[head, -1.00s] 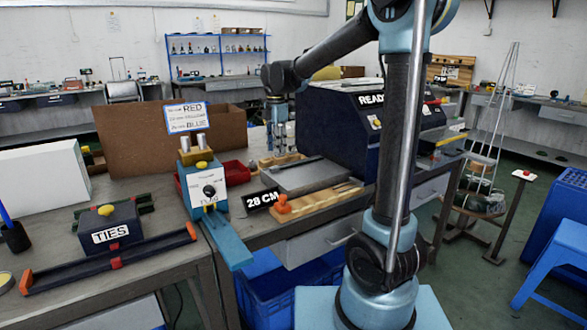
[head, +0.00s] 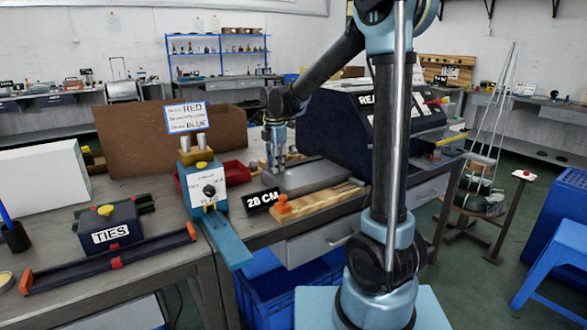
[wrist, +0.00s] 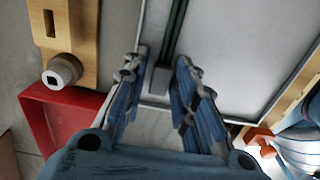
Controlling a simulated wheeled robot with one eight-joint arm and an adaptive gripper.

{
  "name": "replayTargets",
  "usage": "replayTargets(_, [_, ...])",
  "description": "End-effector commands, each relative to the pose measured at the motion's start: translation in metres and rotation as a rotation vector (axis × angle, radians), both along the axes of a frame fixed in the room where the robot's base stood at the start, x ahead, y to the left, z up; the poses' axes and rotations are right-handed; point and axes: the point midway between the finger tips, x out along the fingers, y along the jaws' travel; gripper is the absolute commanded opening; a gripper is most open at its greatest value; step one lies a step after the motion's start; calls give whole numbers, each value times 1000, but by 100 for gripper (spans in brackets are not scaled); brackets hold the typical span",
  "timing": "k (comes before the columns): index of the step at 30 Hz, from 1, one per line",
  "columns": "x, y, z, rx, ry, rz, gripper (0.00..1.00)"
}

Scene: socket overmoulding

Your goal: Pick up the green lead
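The green lead (wrist: 177,28) shows in the wrist view as a dark green strip. It lies along a pale grey plate (wrist: 235,55) and has a grey block (wrist: 160,80) at its near end. My gripper (wrist: 162,62) is open, with one finger on each side of that grey end. I cannot tell whether either finger touches it. In the head view my gripper (head: 277,170) points down at the far left part of the grey plate (head: 312,180), and the lead cannot be made out there.
A red tray (wrist: 65,120) and a wooden board (wrist: 75,25) with a round knob lie left of the gripper. Another wooden board with an orange knob (head: 283,208) lies in front of the plate. A dark blue machine (head: 340,120) stands behind it.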

Motion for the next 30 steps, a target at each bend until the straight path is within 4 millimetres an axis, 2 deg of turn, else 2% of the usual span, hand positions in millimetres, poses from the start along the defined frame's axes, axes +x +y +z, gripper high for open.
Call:
replayTargets(1, [0,0,0,0,0,0,27])
replayTargets(5, [0,0,0,0,0,0,0])
replayTargets(19, [-3,1,6,0,0,1,0])
replayTargets(23, [-4,1,21,0,0,0,0])
replayTargets(30, [-4,1,61,0,0,0,0])
